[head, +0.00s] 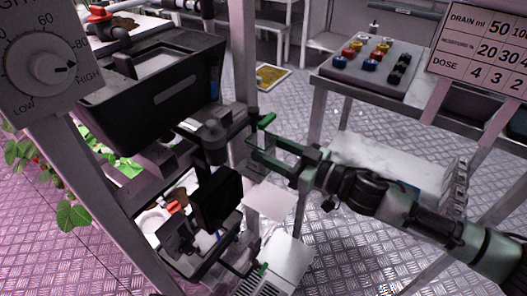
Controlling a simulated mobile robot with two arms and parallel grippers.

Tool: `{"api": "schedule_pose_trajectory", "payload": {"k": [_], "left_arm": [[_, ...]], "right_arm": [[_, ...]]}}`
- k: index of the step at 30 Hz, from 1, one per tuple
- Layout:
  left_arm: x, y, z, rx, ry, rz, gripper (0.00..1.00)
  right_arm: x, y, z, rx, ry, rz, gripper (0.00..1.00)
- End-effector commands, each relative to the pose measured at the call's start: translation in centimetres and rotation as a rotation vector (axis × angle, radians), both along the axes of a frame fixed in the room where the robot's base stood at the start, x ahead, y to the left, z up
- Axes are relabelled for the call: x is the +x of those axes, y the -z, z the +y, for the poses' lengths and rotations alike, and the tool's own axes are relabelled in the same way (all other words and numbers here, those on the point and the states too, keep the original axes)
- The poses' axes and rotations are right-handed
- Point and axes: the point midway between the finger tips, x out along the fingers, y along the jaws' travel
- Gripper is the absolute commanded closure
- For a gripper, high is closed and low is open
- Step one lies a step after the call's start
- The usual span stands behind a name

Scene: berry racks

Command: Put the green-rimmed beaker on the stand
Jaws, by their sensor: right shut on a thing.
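My right gripper (268,146) reaches in from the right, near a grey upright post in the middle of the head view. Its green fingers are shut on a small pale, see-through thing with a green edge (265,122), which seems to be the green-rimmed beaker; the fingers hide much of it. A dark grey round piece (213,142) on a black bracket is just left of the gripper, apart from it. I cannot tell whether this is the stand. My left gripper is not in view.
A large black bin (150,92) hangs on the rack at left, above a black box (217,200). A table with a button panel (372,68) stands at right. Grey posts stand close to the gripper.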

Motion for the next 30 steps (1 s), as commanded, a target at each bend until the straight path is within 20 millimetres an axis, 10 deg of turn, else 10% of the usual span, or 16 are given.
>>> {"api": "schedule_pose_trajectory", "payload": {"k": [19, 20, 21, 30], "left_arm": [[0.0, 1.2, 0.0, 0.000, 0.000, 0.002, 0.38], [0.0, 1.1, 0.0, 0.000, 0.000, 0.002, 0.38], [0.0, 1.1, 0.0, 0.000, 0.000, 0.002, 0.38], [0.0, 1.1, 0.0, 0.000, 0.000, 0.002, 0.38]], "right_arm": [[1.1, 1.9, 1.7, 0.000, 0.000, 0.001, 0.89], [1.1, 1.9, 1.7, -0.001, 0.000, 0.001, 0.41], [1.1, 1.8, 1.7, -0.001, 0.000, 0.001, 0.30], [1.1, 1.8, 1.7, 0.000, 0.000, 0.000, 0.28]]}}
